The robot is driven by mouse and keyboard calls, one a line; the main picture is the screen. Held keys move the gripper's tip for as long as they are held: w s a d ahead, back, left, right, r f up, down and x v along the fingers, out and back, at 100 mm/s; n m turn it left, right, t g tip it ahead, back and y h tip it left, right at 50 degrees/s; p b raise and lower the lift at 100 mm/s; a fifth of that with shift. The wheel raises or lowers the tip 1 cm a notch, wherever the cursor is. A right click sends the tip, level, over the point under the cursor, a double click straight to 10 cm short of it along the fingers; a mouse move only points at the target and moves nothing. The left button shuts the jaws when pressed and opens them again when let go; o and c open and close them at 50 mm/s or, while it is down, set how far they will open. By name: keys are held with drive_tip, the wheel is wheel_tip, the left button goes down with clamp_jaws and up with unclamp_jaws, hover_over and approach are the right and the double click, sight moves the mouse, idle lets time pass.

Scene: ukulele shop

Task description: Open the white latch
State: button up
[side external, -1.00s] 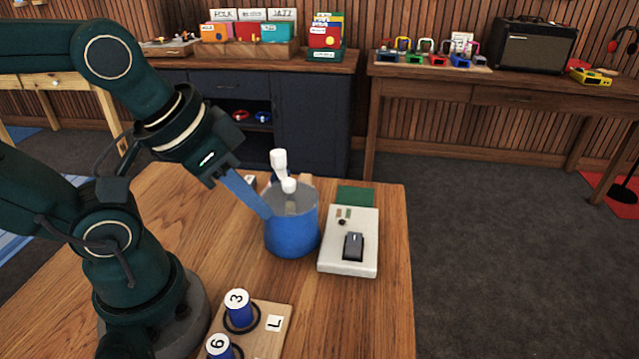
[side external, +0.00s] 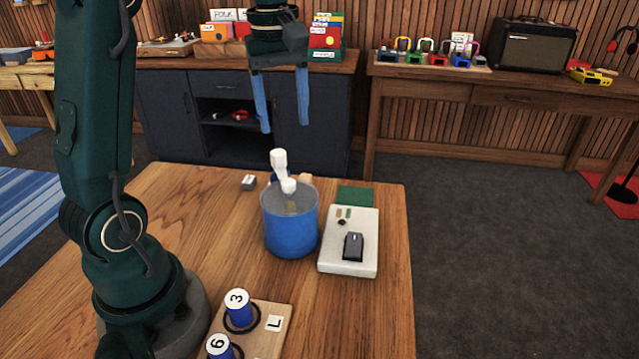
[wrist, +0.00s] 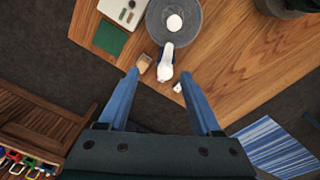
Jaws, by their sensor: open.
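A white latch-like piece (side external: 279,162) stands upright just behind a blue pot (side external: 291,232); the pot hides its base. In the wrist view the white piece (wrist: 166,62) lies beside the pot's rim, between my fingertips in the picture. A small white knob (side external: 289,186) shows at the pot's mouth and appears round in the wrist view (wrist: 174,23). My gripper (side external: 284,126) is open and empty, its blue fingers pointing down, raised above and apart from the white piece. In the wrist view my gripper (wrist: 160,73) has a wide gap between its fingers.
A pale box with a dark switch (side external: 340,262) stands right of the pot, by a green mat (side external: 355,195). A small tan block (side external: 305,179) and a grey block (side external: 249,183) are near the white piece. A board with blue pegs (side external: 268,333) lies in front.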

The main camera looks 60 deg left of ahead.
sight(278, 152)
drive_tip(key=shift+n+g, duration=0.5)
drive_tip(key=a+f, duration=0.1)
drive_tip(key=f, duration=0.1)
drive_tip(key=a+f, duration=0.1)
drive_tip(key=a, duration=0.1)
drive_tip(key=shift+w+a+f, duration=0.15)
drive_tip(key=shift+a+f, duration=0.05)
drive_tip(key=shift+f, duration=2.45)
clamp_jaws()
